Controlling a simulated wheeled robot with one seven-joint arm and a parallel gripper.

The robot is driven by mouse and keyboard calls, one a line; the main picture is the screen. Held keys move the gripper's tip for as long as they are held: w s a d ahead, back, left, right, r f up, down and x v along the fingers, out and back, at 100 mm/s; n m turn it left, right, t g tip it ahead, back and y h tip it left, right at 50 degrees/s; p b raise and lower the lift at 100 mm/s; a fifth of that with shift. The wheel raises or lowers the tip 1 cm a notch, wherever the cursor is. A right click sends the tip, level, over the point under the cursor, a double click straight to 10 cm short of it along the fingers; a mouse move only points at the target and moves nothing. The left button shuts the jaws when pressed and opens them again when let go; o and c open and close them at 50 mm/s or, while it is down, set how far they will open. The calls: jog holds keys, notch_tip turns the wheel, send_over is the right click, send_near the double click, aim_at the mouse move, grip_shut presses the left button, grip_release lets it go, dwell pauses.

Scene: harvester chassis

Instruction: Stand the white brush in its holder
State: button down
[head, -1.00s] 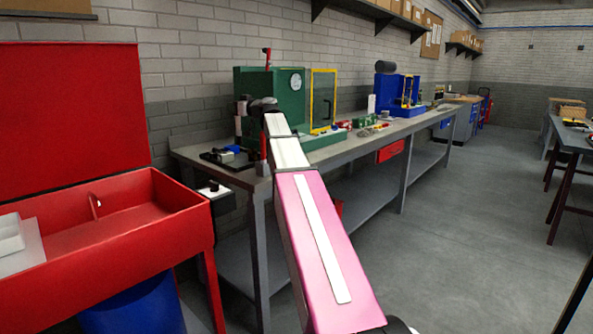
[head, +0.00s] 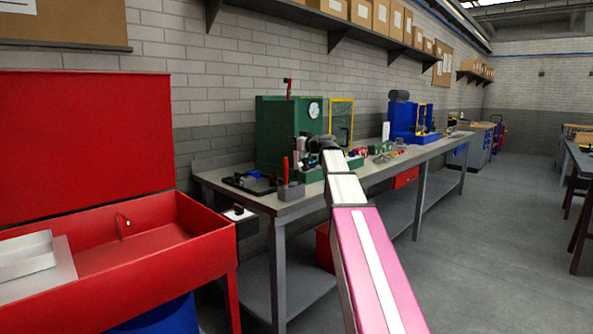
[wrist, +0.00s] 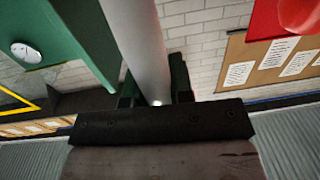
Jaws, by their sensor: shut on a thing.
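In the wrist view my gripper (wrist: 155,95) is shut on a pale grey-white cylindrical shaft, which I take to be the white brush (wrist: 145,45). The shaft runs away from the jaws to the top edge of that view, and its far end is out of frame. In the head view my gripper (head: 312,145) is small and partly hidden by my arm, above the workbench in front of the green machine. A grey block (head: 291,191) with an upright red handle (head: 285,168) stands at the bench's near edge; I cannot tell whether it is the holder.
The workbench (head: 300,207) runs along the brick wall. A green machine (head: 277,135) with a yellow-framed guard stands behind my gripper, and a blue machine (head: 400,118) farther along. A black tray (head: 247,183) lies at the bench's left end. A red wash basin (head: 150,245) stands at left.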

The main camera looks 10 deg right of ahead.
aim_at(297, 159)
jog(key=f, duration=0.1)
jog(key=s+f, duration=0.1)
jog(key=f, duration=0.1)
jog(key=shift+d, duration=0.2)
jog(key=shift+f, duration=2.15)
jog(key=c, duration=1)
grip_release()
jog(key=v, duration=1.2)
jog(key=shift+a, duration=0.1)
